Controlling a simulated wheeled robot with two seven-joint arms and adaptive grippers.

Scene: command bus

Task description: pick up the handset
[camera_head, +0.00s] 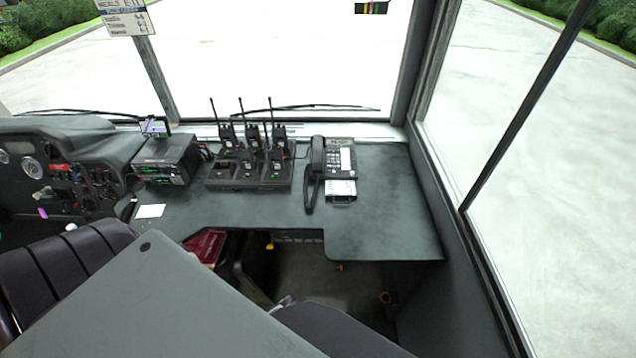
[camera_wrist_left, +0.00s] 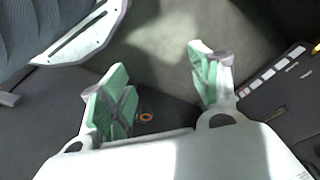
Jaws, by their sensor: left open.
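The black handset (camera_head: 317,156) rests on the left side of the desk phone (camera_head: 341,157), which stands on the dark desk in the head view. My left gripper (camera_wrist_left: 160,90) shows only in the left wrist view. Its two green-padded fingers are spread wide with nothing between them, over the dark floor area. It is away from the handset, which the wrist view does not show. My right gripper is in neither view.
A charger rack (camera_head: 249,184) with several radios stands left of the phone, their antennas upright. A radio unit (camera_head: 163,160) and a white card (camera_head: 150,211) are farther left. The desk (camera_head: 390,215) is clear right of the phone. Seats (camera_head: 66,262) are in front.

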